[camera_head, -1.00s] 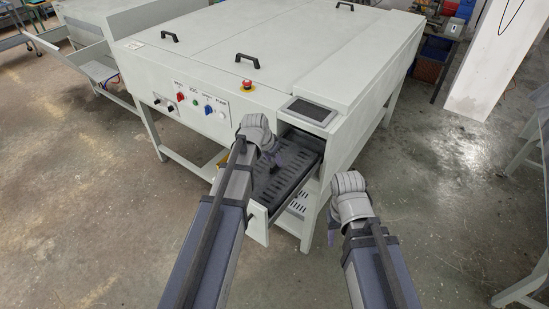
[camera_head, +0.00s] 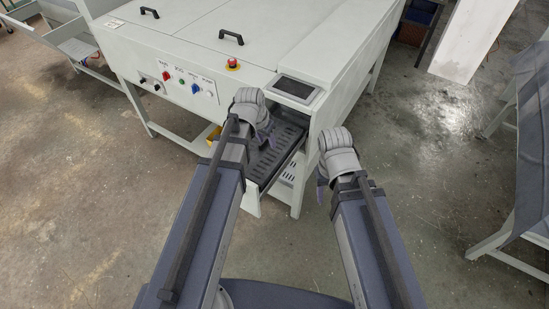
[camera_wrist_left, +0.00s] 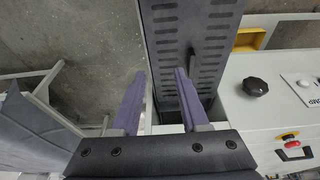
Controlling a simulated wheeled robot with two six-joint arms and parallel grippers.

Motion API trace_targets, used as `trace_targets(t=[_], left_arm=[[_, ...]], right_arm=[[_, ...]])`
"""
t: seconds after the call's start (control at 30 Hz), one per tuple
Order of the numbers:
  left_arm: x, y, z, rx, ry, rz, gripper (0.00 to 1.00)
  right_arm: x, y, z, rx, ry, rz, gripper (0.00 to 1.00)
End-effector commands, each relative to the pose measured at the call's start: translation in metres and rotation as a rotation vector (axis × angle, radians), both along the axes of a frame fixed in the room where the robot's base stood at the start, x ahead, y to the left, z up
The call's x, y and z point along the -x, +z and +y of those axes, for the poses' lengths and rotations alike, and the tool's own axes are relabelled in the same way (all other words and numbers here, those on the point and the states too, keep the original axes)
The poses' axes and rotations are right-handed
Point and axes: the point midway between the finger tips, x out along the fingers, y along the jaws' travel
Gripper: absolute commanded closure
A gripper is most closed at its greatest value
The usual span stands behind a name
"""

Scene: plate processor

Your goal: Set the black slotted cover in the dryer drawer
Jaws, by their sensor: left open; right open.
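The black slotted cover (camera_head: 274,155) lies in the pulled-out dryer drawer (camera_head: 251,197) at the front of the machine. It looks flat within the drawer, though my left arm hides part of it. In the left wrist view the slotted cover (camera_wrist_left: 189,50) runs away from me with rows of slots.
The white dryer (camera_head: 170,50) stands behind the drawer, with knobs, buttons, a red emergency stop (camera_head: 232,64) and a screen (camera_head: 295,88). A yellow bin (camera_head: 214,136) is under it. A table (camera_head: 528,150) stands at right. Floor between is clear.

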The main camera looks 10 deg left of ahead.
Motion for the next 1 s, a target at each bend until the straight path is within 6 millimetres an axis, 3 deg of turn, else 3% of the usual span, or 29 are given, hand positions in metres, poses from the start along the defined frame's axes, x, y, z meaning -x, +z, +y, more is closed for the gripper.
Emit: trace_targets(t=[0.03,0.13,0.3,0.4,0.8,1.0], left_arm=[[0.029,-0.003,-0.026,-0.018,-0.015,0.049,0.55],[0.073,-0.007,-0.059,-0.068,-0.009,0.14,0.55],[0.131,-0.008,-0.088,-0.162,0.016,0.24,0.55],[0.15,-0.007,-0.095,-0.2,0.03,0.268,0.55],[0.157,-0.008,-0.097,-0.22,0.042,0.281,0.55],[0.157,-0.032,-0.097,-0.22,0.04,0.281,0.55]], right_arm=[[0.0,0.0,0.0,0.0,0.0,0.0,0.5],[0.0,0.0,0.0,0.0,0.0,0.0,0.5],[0.0,0.0,0.0,0.0,0.0,0.0,0.5],[0.0,0.0,0.0,0.0,0.0,0.0,0.5],[0.0,-0.001,0.0,0.0,0.0,0.0,0.5],[0.0,-0.025,0.0,0.0,0.002,0.0,0.5]])
